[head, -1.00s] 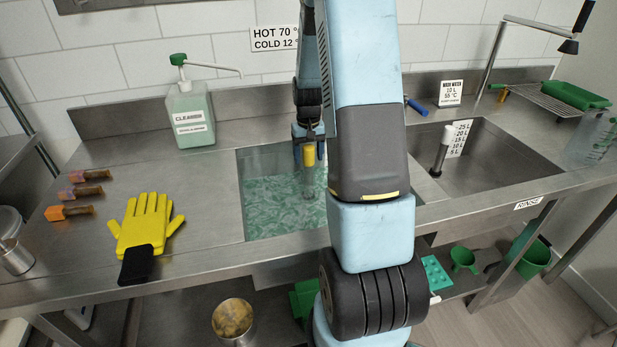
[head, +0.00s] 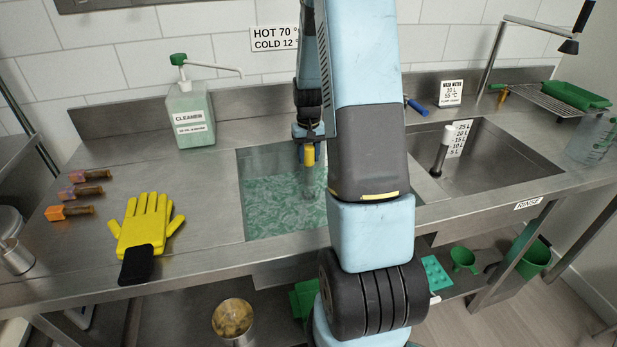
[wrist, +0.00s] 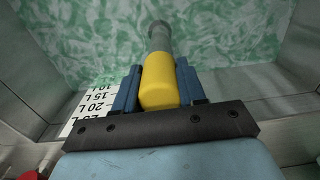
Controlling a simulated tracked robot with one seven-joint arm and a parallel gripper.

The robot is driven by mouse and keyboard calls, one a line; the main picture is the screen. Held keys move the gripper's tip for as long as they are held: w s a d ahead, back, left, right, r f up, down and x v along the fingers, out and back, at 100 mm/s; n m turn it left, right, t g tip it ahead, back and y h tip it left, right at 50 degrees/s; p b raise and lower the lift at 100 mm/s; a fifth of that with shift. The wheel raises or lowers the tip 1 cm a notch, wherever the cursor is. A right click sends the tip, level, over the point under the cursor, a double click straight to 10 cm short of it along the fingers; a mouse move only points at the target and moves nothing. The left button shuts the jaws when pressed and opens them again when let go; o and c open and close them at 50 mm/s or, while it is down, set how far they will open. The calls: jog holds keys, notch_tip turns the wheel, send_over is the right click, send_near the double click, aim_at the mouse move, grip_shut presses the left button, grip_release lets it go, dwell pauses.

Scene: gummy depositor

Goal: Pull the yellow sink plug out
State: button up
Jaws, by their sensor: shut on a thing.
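The yellow sink plug (head: 309,156) stands in the left basin (head: 240,200), which holds green, swirly liquid. It has a yellow cap on a grey tube that reaches down to the liquid. My gripper (head: 308,146) is over this basin, partly hidden by my arm in the head view. In the wrist view the blue fingers of my gripper (wrist: 157,88) are shut on the yellow cap of the plug (wrist: 160,82), one on each side.
A white-capped plug (head: 448,134) stands in the empty right basin (head: 500,160). A cleaner bottle (head: 189,115), yellow gloves (head: 146,222) and brushes (head: 80,193) sit on the counter to the left. A volume scale (wrist: 88,105) is on the basin wall.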

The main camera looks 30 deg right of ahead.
aim_at(309, 146)
jog(key=shift+r, duration=0.1)
grip_shut()
jog(key=shift+r, duration=2.1)
jog(key=shift+r, duration=2.4)
jog(key=o, duration=0.7)
grip_release()
grip_shut()
